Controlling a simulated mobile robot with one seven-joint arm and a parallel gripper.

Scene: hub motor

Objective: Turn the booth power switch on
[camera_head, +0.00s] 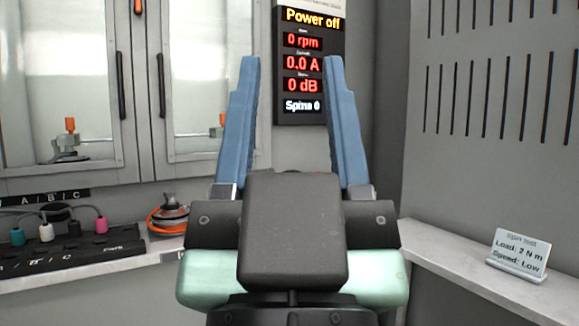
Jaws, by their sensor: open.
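My gripper (291,66) is open and empty, with its two blue fingers pointing up and well apart in the middle of the view. The fingers stand in front of the back wall and partly overlap the black display panel (311,110). The panel reads "Power off", 0 rpm, 0.0 A and 0 dB. I cannot make out the booth power switch for certain.
A glass-doored cabinet (141,85) fills the left wall. Below it are a black block (70,250) with coloured plugs and a motor with an orange cable (168,214). A "Spin test" card (519,255) stands on the right ledge. The right wall is slotted.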

